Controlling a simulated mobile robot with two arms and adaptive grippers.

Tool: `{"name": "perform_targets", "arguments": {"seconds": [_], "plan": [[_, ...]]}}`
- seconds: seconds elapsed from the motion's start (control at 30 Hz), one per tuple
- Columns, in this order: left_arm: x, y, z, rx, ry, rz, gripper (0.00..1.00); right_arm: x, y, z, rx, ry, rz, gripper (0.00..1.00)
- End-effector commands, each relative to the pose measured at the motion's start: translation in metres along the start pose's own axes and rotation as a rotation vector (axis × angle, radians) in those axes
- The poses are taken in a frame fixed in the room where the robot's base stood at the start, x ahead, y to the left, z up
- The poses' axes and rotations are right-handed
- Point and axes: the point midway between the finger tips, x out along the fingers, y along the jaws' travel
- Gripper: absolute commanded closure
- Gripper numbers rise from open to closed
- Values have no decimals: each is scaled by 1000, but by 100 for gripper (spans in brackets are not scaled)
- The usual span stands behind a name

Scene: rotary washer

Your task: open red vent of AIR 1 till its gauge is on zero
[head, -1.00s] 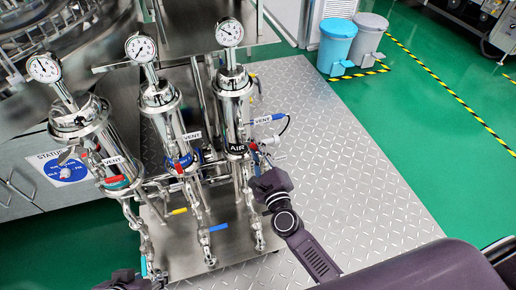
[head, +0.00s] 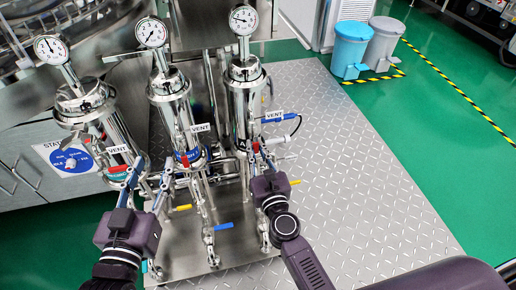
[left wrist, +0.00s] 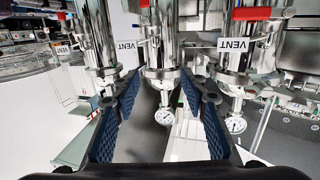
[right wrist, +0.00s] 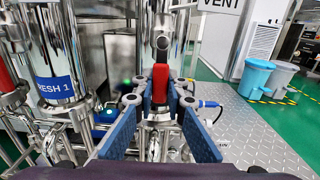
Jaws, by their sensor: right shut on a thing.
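The right-hand steel housing (head: 246,95) carries a round white gauge (head: 243,19) on top; its needle points toward the left, the exact reading too small to tell. My right gripper (head: 262,164) is at the lower front of this housing, covering its label. In the right wrist view its blue-padded fingers (right wrist: 160,112) are shut on an upright red vent handle (right wrist: 160,84). My left gripper (head: 148,180) is open and empty before the left and middle housings. Its spread fingers also show in the left wrist view (left wrist: 160,105).
The middle housing (head: 172,95) and left housing (head: 88,105) have their own gauges, VENT tags and red handles. The right wrist view shows a FRESH 1 label (right wrist: 55,89) on the neighbouring housing. Yellow and blue valve levers sit low among the pipes. The metal floor plate (head: 350,165) is clear at right.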

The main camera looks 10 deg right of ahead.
Motion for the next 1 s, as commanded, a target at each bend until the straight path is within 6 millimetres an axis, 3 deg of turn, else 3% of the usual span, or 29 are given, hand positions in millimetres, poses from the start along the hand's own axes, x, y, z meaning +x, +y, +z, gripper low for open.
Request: {"name": "perform_targets", "arguments": {"seconds": [0.57, 0.6, 0.77, 1.0], "plan": [[1, 1, -10, -1, 44, 3, 60, -1, 3, -2, 41, 4, 1, 100], [1, 1, -10, -1, 44, 3, 60, -1, 3, -2, 41, 4, 2, 87], [1, 2, -10, -1, 43, 3, 60, -1, 2, -1, 38, 3, 1, 70], [1, 1, -10, -1, 43, 2, 60, 0, 2, -1, 36, 1, 0, 70]]}}
